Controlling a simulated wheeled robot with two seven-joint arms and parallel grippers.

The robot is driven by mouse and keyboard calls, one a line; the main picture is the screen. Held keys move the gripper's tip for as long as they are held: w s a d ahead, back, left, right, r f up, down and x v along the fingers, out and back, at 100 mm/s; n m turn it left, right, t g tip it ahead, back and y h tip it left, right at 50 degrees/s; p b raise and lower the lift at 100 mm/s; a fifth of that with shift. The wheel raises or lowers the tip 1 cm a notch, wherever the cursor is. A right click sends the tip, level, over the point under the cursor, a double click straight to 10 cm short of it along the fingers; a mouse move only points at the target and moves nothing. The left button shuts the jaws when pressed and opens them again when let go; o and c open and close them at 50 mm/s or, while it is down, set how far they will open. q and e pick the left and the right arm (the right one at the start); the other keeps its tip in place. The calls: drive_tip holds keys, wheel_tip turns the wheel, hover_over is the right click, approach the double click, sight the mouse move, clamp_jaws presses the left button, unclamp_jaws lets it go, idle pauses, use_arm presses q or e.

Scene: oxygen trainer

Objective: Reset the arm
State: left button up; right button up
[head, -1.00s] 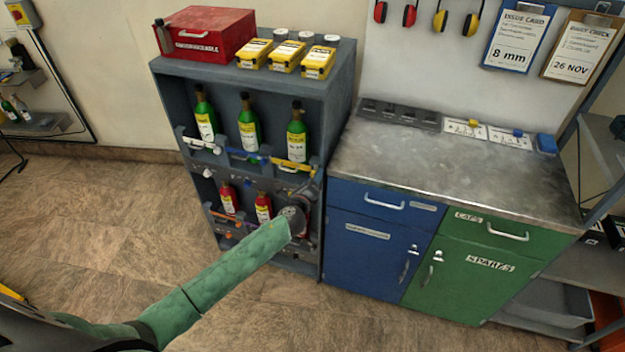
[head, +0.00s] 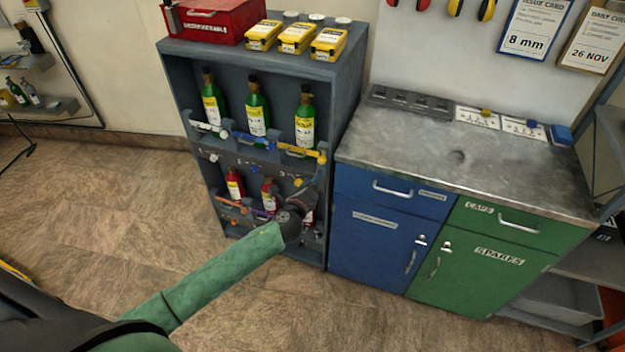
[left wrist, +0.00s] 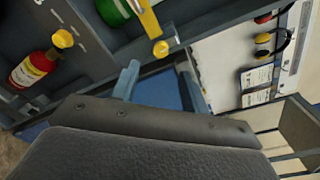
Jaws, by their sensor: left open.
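My left arm comes in from the lower left in the head view, in a green sleeve. Its left gripper (head: 316,188) is in front of the lower right part of the grey bottle rack (head: 350,110) and partly covers a red bottle there. In the left wrist view the two fingers of the left gripper (left wrist: 160,84) stand apart with nothing between them. A red bottle with a yellow cap (left wrist: 35,68) is at the left there, and a green bottle (left wrist: 116,10) with a yellow bar (left wrist: 148,18) is at the top. My right gripper is not in view.
A red box (head: 212,20) and several yellow units (head: 297,38) sit on the rack. A blue cabinet (head: 380,235) and a green cabinet (head: 485,258) under a metal worktop (head: 440,150) stand right of it. The floor (head: 100,220) at left is clear.

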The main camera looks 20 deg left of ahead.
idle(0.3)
use_arm(q)
drive_tip(key=a+f+n+g+y, duration=0.2)
drive_tip(key=a+f+n+g, duration=0.3)
drive_tip(key=f+n, duration=0.65)
drive_tip(key=s+a+f+n+g, duration=0.15)
drive_tip(key=s+f+n, duration=0.25)
drive_tip(key=f, duration=0.5)
drive_tip(key=s+a+f+n+g, duration=0.1)
drive_tip(key=s+f+n+g, duration=0.3)
drive_tip(key=f, duration=0.5)
drive_tip(key=s+d+f+n+g+h, duration=0.1)
drive_tip(key=s+d+f+n+g, duration=0.2)
drive_tip(key=s+f, duration=1.2)
drive_tip(key=s+d+f, duration=0.2)
drive_tip(key=s, duration=0.5)
drive_tip(key=s+d+f+n+g, duration=0.1)
drive_tip(key=s+d+f, duration=0.2)
drive_tip(key=s, duration=0.5)
drive_tip(key=s+d+f+g, duration=0.1)
drive_tip(key=s+d+f, duration=0.1)
drive_tip(key=s, duration=0.5)
drive_tip(key=shift+s+d+f+h, duration=0.25)
drive_tip(key=shift+d+f+h, duration=0.15)
drive_tip(key=shift+d, duration=0.35)
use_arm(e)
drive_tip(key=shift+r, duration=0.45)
